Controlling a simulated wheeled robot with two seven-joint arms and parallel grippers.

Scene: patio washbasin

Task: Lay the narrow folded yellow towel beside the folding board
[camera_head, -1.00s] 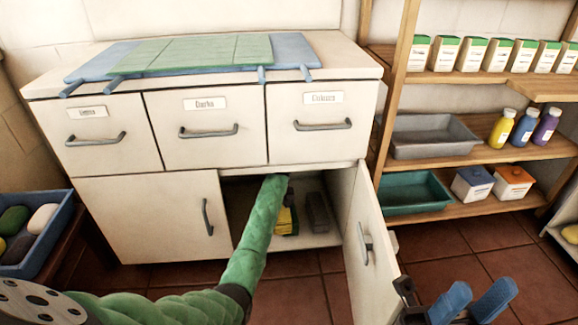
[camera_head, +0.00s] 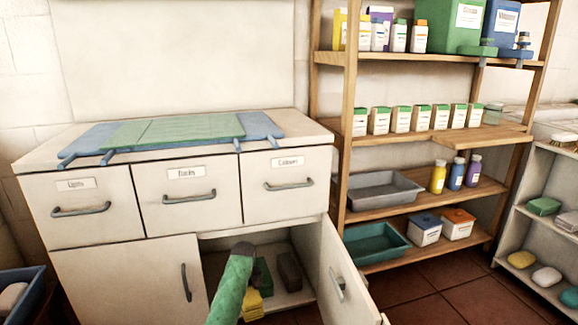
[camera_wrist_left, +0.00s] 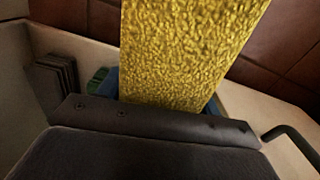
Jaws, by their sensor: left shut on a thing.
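The folding board (camera_head: 190,130) lies on the cabinet top, with green panels over a wider blue layer and blue bars at its edges. The narrow yellow towel (camera_head: 252,306) shows low at the front of the open cabinet compartment, beside my green-sleeved left arm. In the left wrist view, the yellow towel (camera_wrist_left: 190,50) fills the upper middle. My left gripper (camera_wrist_left: 165,98) is shut on it; the towel hides most of the blue fingers. In the head view, the arm hides the left fingertips. My right gripper is out of view.
The right cabinet door (camera_head: 345,270) stands open. A dark green item (camera_head: 263,276) and a grey-brown one (camera_head: 289,270) sit inside the compartment. A wooden shelf (camera_head: 440,138) with boxes, bottles and trays stands to the right. The cabinet top is bare right of the board.

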